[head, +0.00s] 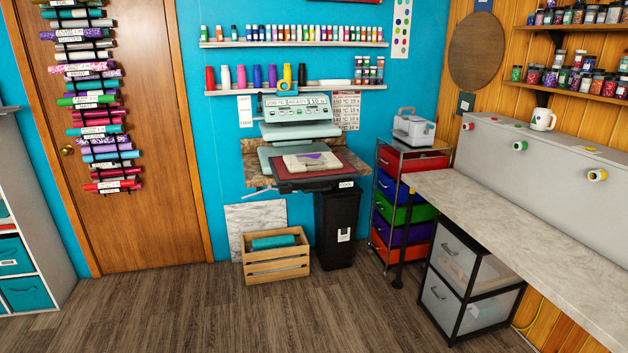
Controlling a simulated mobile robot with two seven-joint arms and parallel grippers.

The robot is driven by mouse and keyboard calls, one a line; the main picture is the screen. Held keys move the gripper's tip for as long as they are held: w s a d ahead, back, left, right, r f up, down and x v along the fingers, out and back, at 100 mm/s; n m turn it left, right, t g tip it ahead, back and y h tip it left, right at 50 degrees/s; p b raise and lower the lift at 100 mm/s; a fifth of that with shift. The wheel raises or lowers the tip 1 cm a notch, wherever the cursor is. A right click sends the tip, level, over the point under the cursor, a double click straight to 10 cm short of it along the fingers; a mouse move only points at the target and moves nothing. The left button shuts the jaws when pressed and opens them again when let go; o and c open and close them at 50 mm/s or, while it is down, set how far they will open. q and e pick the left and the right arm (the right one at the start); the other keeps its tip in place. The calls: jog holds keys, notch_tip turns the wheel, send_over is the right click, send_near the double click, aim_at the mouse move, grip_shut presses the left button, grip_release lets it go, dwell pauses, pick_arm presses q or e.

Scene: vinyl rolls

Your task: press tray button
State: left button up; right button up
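Neither of my grippers is in view. A teal heat press (296,115) stands against the blue wall, with a control panel on its raised top. Below it a dark tray-like platen (330,178) with a red surface sticks out, holding a pale folded item (312,162) with a purple patch. A small label sits on the platen's front edge. On the right, a long grey panel (555,170) stands on the counter, with red, green and yellow round ends protruding from its face and small coloured spots along its top. I cannot tell which spot is the tray button.
A marble-topped counter (500,212) runs along the right wall. A drawer cart (392,225), a black bin (337,230) and a wooden crate (276,264) stand on the floor. A door (150,215) with vinyl rolls is left. The wooden floor (230,310) in front is clear.

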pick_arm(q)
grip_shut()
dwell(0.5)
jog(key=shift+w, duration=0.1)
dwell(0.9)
